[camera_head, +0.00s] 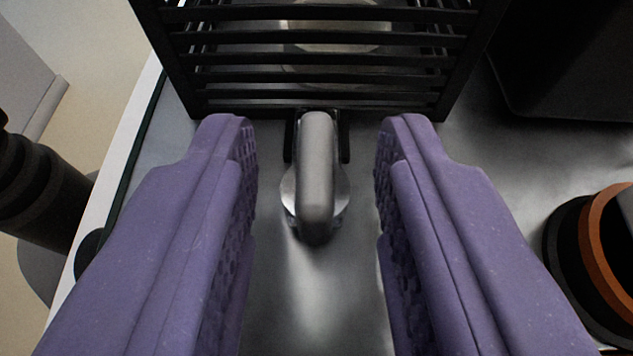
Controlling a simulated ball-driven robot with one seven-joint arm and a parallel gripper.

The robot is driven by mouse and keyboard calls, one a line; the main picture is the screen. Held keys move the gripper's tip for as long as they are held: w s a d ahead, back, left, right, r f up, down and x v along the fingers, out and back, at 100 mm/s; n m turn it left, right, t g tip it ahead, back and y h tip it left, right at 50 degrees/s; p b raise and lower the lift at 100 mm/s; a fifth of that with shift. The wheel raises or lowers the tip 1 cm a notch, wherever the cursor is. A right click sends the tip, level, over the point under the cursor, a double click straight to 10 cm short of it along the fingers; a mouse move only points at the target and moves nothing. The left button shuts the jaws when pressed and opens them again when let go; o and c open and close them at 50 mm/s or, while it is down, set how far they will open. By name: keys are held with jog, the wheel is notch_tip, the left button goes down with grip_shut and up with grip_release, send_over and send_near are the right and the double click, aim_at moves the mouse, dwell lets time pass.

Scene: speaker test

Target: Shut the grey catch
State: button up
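The grey catch (316,175) is a rounded lever at the front of a black slatted crate or cage (318,60). It points toward me, with a shiny round metal part under it and dark brackets at its far end. My gripper (316,130) has two purple padded fingers. They are open, one on each side of the catch, with a gap between each finger and the lever. Nothing is held. How high the fingertips are relative to the catch is hard to tell.
A round pale object (335,35) shows behind the slats. The metal surface (330,310) is bare in front of the catch. A dark box (570,60) stands at upper right, and a black and orange round object (600,265) at right. The surface's edge (118,190) runs along the left.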

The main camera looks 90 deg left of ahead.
jog(key=p+v, duration=0.1)
jog(key=v, duration=0.7)
jog(key=shift+a, duration=0.1)
dwell(0.4)
